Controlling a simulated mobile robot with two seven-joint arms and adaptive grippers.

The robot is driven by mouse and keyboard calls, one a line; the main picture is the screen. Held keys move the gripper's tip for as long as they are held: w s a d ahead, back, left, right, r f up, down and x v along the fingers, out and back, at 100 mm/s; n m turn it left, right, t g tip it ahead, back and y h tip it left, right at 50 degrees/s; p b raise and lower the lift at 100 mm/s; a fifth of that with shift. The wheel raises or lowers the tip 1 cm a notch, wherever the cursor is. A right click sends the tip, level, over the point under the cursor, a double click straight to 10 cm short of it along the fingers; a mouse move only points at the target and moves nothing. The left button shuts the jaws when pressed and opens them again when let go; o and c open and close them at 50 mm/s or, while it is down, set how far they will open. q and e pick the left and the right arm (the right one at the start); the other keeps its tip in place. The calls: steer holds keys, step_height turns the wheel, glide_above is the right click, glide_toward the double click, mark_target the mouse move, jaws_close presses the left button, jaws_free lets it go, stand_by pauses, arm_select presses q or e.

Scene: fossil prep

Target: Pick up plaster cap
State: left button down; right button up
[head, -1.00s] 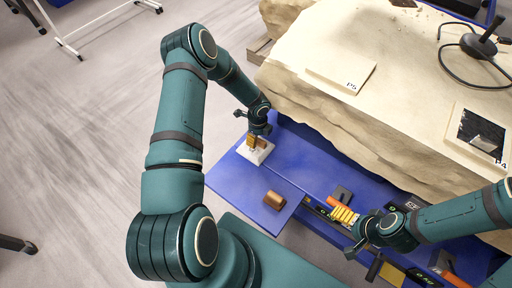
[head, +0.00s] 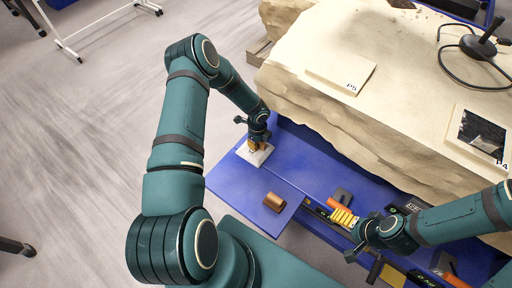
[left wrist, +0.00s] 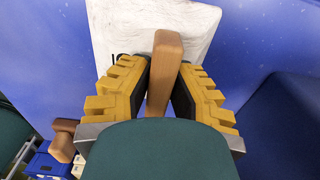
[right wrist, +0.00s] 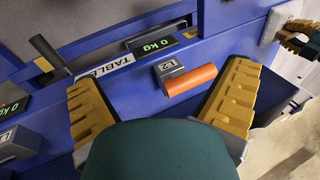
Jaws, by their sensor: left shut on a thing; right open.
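The plaster cap (head: 264,158) is a white slab with an upright brown wooden handle, at the blue table's left end. In the left wrist view the white slab (left wrist: 112,32) lies behind the handle (left wrist: 162,75). My left gripper (head: 257,145) is over the cap; in its wrist view the yellow-padded fingers (left wrist: 160,85) are shut on the handle from both sides. I cannot tell whether the slab touches the table. My right gripper (right wrist: 165,90) is open and empty, with an orange cylinder (right wrist: 190,80) on an L2 block in sight beyond its fingers.
A brown cylinder (head: 274,202) lies on the blue table (head: 232,178), right of and nearer than the cap. A large pale rock block (head: 330,110) with a P5 slab (head: 341,70) stands behind. Digital weight displays (right wrist: 163,37) line the table edge.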

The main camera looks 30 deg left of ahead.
arm_select(q)
step_height(320, 180, up, 10)
steer(key=shift+p, duration=0.8)
